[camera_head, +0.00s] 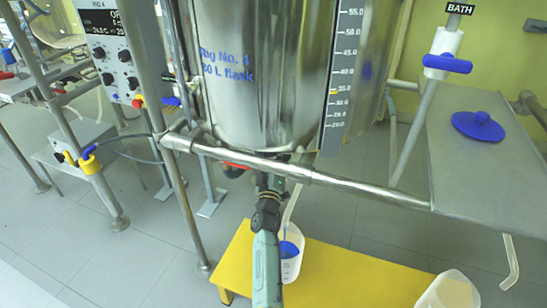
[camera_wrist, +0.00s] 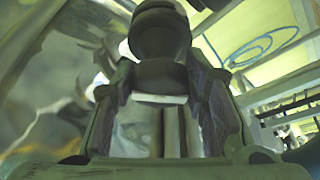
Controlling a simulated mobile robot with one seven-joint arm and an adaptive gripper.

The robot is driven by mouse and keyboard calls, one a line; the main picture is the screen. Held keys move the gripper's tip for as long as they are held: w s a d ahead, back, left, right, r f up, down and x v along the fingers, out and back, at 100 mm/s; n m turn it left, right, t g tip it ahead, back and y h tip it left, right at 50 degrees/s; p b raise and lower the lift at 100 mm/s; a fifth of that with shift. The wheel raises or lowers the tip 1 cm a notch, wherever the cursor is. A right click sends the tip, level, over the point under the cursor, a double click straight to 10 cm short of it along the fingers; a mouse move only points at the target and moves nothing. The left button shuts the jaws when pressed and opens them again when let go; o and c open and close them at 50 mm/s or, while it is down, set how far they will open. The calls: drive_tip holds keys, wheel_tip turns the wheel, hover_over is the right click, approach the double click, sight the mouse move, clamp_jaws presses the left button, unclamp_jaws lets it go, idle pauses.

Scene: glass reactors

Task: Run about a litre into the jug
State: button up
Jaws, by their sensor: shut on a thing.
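The large shiny vessel (camera_head: 262,70), marked as a flask, hangs in the metal frame with a level scale (camera_head: 342,85) on its side. My gripper (camera_head: 271,180) is beneath its bottom. In the wrist view its two fingers (camera_wrist: 162,105) are closed around a dark round-ended part (camera_wrist: 160,45), apparently the drain valve's handle. A pale outlet tube (camera_head: 293,205) slants down from under the vessel to the jug (camera_head: 291,262) on the yellow bench. A thin blue streak shows at the tube's lower end, and blue liquid is in the jug. Its exact level is not readable.
A horizontal frame rail (camera_head: 290,172) crosses in front of the vessel's bottom. A second pale container (camera_head: 450,292) is at the bench's right front. A grey side table (camera_head: 480,150) with a blue lid (camera_head: 478,126) is at right. The yellow bench (camera_head: 345,275) is clear between the containers.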

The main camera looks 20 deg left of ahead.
drive_tip(key=c, duration=0.5)
drive_tip(key=m+h, duration=0.1)
drive_tip(key=m, duration=0.1)
drive_tip(key=shift+a+m+t, duration=0.15)
drive_tip(key=shift+m+t, duration=0.25)
drive_tip(key=m+h, duration=0.1)
drive_tip(key=m, duration=0.1)
drive_tip(key=m+h, duration=0.1)
drive_tip(key=m, duration=0.2)
drive_tip(key=shift+t+h, duration=0.3)
drive_tip(key=shift+t, duration=0.1)
drive_tip(key=o, duration=1.2)
